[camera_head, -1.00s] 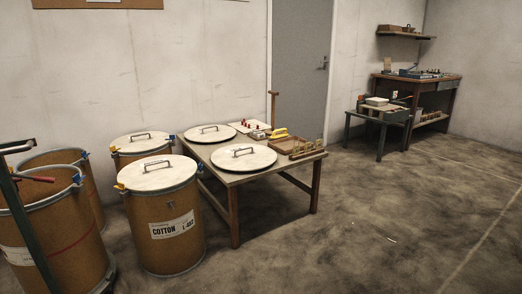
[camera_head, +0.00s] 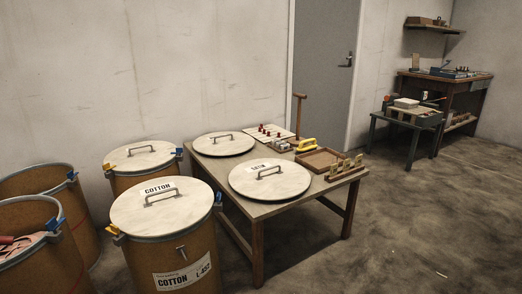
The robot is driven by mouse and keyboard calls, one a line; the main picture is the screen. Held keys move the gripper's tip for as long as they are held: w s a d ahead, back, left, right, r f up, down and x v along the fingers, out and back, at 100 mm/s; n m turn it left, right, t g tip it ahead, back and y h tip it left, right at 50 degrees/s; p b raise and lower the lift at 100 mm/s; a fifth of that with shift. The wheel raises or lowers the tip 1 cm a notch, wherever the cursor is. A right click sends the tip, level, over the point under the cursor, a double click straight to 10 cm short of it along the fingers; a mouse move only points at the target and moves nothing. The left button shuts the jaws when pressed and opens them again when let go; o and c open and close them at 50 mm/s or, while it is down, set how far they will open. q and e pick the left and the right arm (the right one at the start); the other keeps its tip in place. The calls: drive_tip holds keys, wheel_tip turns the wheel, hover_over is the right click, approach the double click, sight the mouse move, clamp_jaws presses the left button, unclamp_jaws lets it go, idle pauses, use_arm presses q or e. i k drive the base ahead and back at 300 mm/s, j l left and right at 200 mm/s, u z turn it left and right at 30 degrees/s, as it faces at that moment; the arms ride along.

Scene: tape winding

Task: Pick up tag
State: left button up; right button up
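No separate loose tag is clear to me. A white label (camera_head: 160,188) reading COTTON lies on the lid of the front closed drum (camera_head: 205,243). Another printed white label (camera_head: 182,277), reading COTTON with a code, is on that drum's side. A small label (camera_head: 262,167) with hard-to-read print lies on the front lid (camera_head: 246,185) on the low table (camera_head: 258,209). Neither of my grippers is in view.
Open drums (camera_head: 40,170) stand at the left, and a second closed drum (camera_head: 142,157) stands behind the front one. The table also bears a wooden tray (camera_head: 318,159) and a yellow-handled tool (camera_head: 306,144). Floor (camera_head: 430,225) at the right is mostly clear.

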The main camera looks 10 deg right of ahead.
sight(358, 161)
drive_tip(key=i+l+z, duration=0.1)
drive_tip(key=z, duration=0.3)
drive_tip(key=i+z, duration=0.5)
drive_tip(key=z, duration=0.3)
drive_tip(key=i+z, duration=0.2)
drive_tip(key=z, duration=0.25)
drive_tip(key=i+l, duration=0.15)
drive_tip(key=i, duration=0.3)
drive_tip(key=i+l, duration=0.15)
drive_tip(key=i, duration=0.35)
drive_tip(key=i+l+u, duration=0.1)
drive_tip(key=i, duration=0.35)
drive_tip(key=i+l+u, duration=0.2)
drive_tip(key=u, duration=0.25)
drive_tip(key=i+l+u, duration=0.3)
drive_tip(key=u, duration=0.15)
drive_tip(key=i+l+u, duration=0.2)
drive_tip(key=l+u, duration=0.25)
drive_tip(key=i+l+u, duration=0.15)
drive_tip(key=l+u, duration=0.75)
drive_tip(key=i+j, duration=0.1)
